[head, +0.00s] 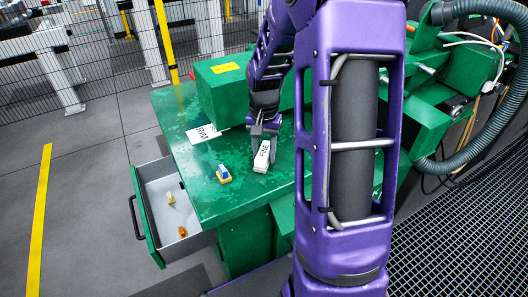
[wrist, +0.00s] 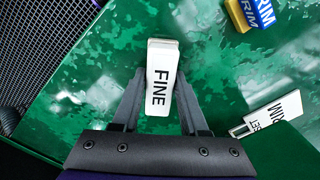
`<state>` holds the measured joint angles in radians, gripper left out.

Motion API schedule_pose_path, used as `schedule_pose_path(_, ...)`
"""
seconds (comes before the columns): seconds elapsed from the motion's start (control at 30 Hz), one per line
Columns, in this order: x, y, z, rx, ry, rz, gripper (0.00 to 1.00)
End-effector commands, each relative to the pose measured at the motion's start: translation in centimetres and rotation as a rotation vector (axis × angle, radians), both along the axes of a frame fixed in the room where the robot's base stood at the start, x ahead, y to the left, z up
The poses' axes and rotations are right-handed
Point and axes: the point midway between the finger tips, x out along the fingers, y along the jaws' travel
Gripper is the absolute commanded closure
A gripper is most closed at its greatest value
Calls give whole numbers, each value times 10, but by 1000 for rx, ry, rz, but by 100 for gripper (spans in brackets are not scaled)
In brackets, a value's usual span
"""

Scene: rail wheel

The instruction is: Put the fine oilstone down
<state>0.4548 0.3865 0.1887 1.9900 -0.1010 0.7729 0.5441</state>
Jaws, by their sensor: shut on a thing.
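The fine oilstone is a white block marked FINE (head: 262,158), low over the green table top (head: 240,203). My gripper (head: 265,131) is shut on it from above. In the wrist view the oilstone (wrist: 160,85) stands between the two fingers of my gripper (wrist: 160,78), with its lettered face showing. I cannot tell whether its underside touches the table.
A blue and yellow block (head: 223,174) marked RIM stands left of the oilstone. A white RIM card (head: 205,133) lies behind it. An open drawer (head: 150,205) at the left holds small yellow and orange things. A green housing (head: 222,95) borders the back.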

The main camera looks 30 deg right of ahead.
Motion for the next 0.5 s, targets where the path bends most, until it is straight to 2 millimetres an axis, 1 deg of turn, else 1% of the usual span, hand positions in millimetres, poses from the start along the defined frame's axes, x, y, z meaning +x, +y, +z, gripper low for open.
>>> schedule_pose_path(0.03, 0, 0, -3, 0, 0, 0, 100)
schedule_pose_path(0.07, 0, 0, -2, 0, 0, 0, 53)
schedule_pose_path(0.2, 0, 0, -2, 1, 1, 0, 28)
schedule_pose_path(0.23, 0, 0, -2, 1, 1, 0, 27)
schedule_pose_path(0.5, 0, 0, -1, 1, 1, 0, 27)
